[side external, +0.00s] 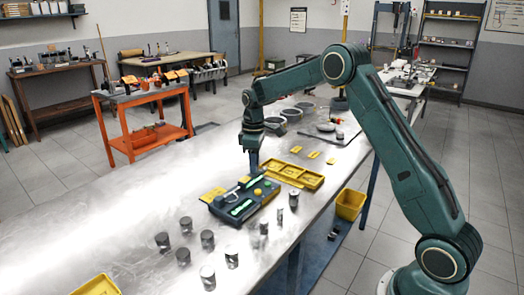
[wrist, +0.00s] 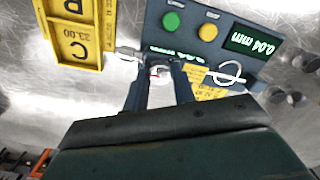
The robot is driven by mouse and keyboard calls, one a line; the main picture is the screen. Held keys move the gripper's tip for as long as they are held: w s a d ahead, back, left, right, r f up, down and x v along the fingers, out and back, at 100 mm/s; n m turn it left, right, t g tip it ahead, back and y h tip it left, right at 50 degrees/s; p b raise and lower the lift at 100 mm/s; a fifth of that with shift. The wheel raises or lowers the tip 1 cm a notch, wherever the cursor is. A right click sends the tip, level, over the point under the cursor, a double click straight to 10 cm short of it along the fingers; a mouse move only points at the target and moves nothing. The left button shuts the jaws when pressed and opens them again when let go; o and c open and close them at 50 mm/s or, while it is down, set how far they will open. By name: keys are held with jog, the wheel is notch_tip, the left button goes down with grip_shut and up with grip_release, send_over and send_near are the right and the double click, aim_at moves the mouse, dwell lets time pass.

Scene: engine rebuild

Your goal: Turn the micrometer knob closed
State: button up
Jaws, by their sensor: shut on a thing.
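The micrometer station is a dark blue-grey block (side external: 222,213) on the metal table in the side view. In the wrist view its face (wrist: 188,32) carries a green button (wrist: 171,21), a yellow button (wrist: 208,31) and a green display (wrist: 252,43) reading about 0.04 mm, upside down. My gripper (side external: 253,172) points down at the block's far side. In the wrist view my gripper (wrist: 160,72) is shut on a small pale part, which appears to be the micrometer knob; the fingers hide most of it. A pale metal ring (wrist: 228,72) shows to the right of the fingers.
A yellow compartment tray (side external: 293,175) lies behind the block; a yellow tray (wrist: 76,38) marked C also shows in the wrist view. Several metal pistons (side external: 207,240) stand in front of the block. A yellow tray (side external: 97,287) lies at the front left. The table's left side is bare.

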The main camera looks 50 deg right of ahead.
dwell(0.4)
jog(key=o, duration=1)
jog(key=shift+r, duration=0.1)
notch_tip(320, 180, up, 14)
jog(key=shift+f, duration=0.2)
